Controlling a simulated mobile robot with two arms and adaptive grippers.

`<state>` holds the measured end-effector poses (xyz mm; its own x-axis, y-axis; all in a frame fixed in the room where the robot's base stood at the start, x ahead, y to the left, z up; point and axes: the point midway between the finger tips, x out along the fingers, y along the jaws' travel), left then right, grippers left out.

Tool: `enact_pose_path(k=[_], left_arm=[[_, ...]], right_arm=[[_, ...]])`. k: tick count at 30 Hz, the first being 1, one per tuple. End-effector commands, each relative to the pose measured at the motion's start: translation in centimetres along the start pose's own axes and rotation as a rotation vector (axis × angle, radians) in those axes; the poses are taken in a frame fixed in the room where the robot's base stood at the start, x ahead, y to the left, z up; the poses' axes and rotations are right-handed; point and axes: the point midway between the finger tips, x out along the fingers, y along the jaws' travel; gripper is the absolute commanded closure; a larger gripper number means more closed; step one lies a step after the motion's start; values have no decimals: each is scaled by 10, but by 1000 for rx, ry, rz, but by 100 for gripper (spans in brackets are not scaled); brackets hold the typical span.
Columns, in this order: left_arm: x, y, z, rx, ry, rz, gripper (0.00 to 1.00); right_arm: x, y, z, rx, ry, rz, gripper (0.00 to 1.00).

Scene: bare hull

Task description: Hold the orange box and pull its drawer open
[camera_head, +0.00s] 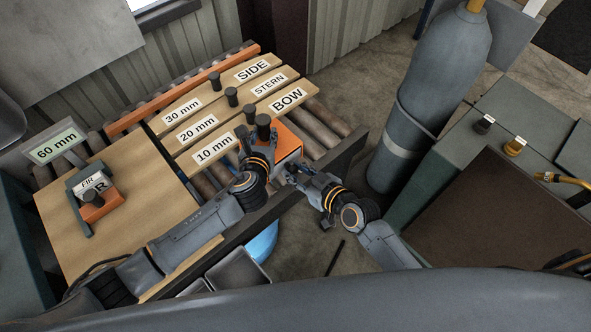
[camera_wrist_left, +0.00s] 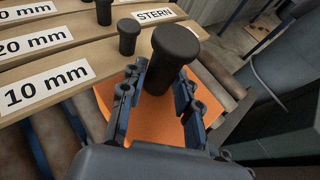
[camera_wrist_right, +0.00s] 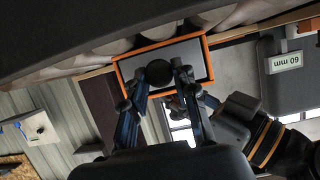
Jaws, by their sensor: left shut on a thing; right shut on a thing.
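The orange box (camera_head: 287,139) sits on the rollers at the bench's right end. It also shows in the left wrist view (camera_wrist_left: 112,104). My left gripper (camera_wrist_left: 160,80) is shut on the black knob (camera_wrist_left: 176,45) on top of the box. My right gripper (camera_wrist_right: 158,78) is shut on the dark knob (camera_wrist_right: 158,70) of the drawer's grey front (camera_wrist_right: 190,57), which the orange rim (camera_wrist_right: 160,44) of the box frames. In the head view, my right gripper (camera_head: 288,173) is at the box's near side. The drawer shows no clear gap; fingers partly hide it.
Wooden boards labelled BOW (camera_head: 290,99), STERN (camera_head: 270,84) and SIDE (camera_head: 251,69) lie behind the box, with black knobs on them. A small orange block (camera_head: 99,205) sits on the left board. A tall gas cylinder (camera_head: 432,90) stands right of the bench.

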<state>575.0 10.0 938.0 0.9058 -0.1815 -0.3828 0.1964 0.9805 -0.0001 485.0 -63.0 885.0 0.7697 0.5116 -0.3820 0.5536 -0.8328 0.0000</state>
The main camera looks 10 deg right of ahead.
Motion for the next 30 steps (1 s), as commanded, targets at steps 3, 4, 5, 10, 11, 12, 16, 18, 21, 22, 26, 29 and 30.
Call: enact_pose_path(k=[3,4,5,10,11,12,16,18,21,22,26,29,30], left_arm=[[0,1,-1,-1,2,2,100],[0,1,-1,-1,2,2,100],[0,1,-1,-1,2,3,100],[0,1,-1,0,2,3,100],[0,1,-1,0,2,3,100],[0,1,-1,0,1,3,100],[0,1,-1,1,1,3,100],[0,2,-1,1,1,3,100],[0,2,-1,1,1,3,100],[0,2,-1,1,1,3,100],[0,1,-1,1,1,3,100],[0,1,0,1,1,3,100],[0,1,0,1,1,3,100]], right_arm=[[-22,2,12,-7,-7,2,100],[-28,2,14,-7,-7,2,100],[-35,1,18,-6,-8,0,100],[-64,1,28,-4,-6,0,100],[-67,1,30,-4,-5,0,100],[-70,1,30,-3,-4,0,100],[-71,1,30,0,-1,0,100],[-71,0,30,0,-1,0,100],[-71,0,30,0,-2,0,100],[-71,0,30,0,-2,0,70],[-71,0,30,0,-1,0,49],[-71,0,30,0,-1,0,49],[-71,0,30,0,-1,0,49]])
